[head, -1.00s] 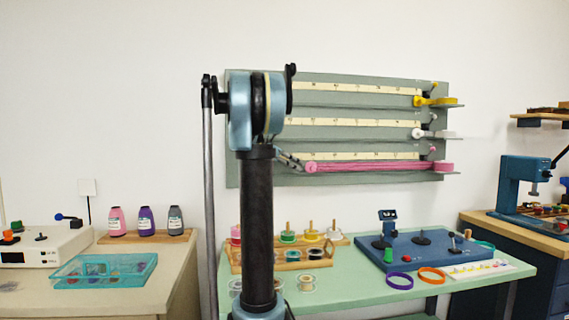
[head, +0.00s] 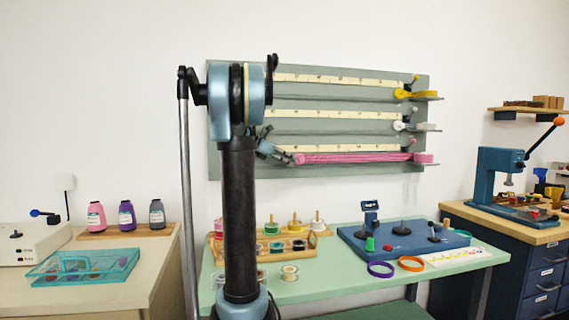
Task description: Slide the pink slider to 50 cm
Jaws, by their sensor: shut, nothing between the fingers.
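The pink slider (head: 298,160) is on the lowest rail of the grey-green wall board (head: 330,178). A pink band (head: 355,158) runs from it rightward to a pink roll (head: 424,158) at the rail's right end. My gripper (head: 288,158) is shut, just left of the slider and very close to it. I cannot tell whether it touches. My arm hides the left part of the board. The scale numbers on the cream tape (head: 345,141) are too small to read.
A yellow slider (head: 401,94) and a white slider (head: 399,127) sit at the right ends of the upper rails. Below is a green table (head: 335,285) with spools and a blue panel (head: 395,244). A blue press (head: 492,175) stands at right.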

